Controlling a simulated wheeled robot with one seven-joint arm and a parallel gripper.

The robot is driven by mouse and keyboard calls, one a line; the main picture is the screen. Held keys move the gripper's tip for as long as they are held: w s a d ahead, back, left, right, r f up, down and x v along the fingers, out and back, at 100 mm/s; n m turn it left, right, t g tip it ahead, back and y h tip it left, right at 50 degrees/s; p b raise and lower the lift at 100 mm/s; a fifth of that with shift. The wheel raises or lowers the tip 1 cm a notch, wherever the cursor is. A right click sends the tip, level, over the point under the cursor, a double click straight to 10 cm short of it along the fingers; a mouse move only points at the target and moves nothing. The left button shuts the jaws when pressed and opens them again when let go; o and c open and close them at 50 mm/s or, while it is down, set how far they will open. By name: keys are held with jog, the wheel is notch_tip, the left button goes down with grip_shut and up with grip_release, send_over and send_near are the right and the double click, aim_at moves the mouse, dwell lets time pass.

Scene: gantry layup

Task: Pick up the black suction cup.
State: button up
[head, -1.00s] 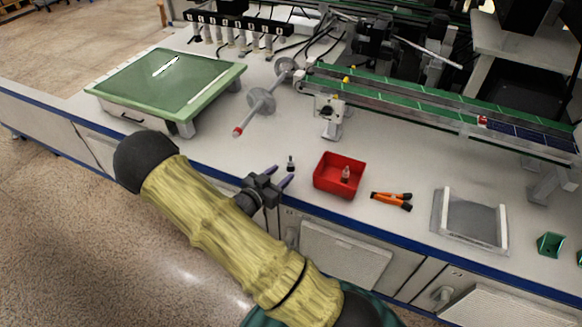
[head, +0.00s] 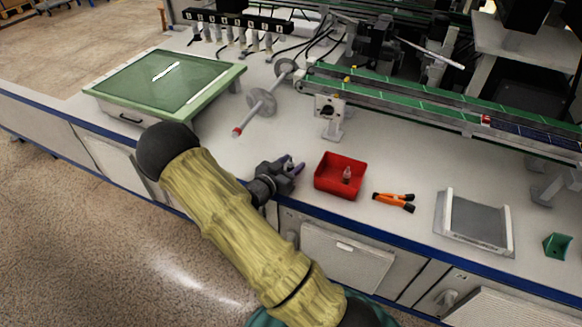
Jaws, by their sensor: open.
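The small black suction cup (head: 290,164) stands on the pale bench top, left of the red bin. It is partly hidden by my gripper, and only a little of it shows.
A red bin (head: 328,187) with a small reddish, clear-topped piece (head: 346,174) in it stands just right of my gripper. A rod with discs (head: 262,103) and a conveyor (head: 400,97) are behind.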

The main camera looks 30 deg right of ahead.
dwell(0.4)
grip_shut()
notch_tip(320, 180, up, 10)
jog(key=p, duration=0.3)
jog(key=shift+p, duration=0.35)
dwell(0.4)
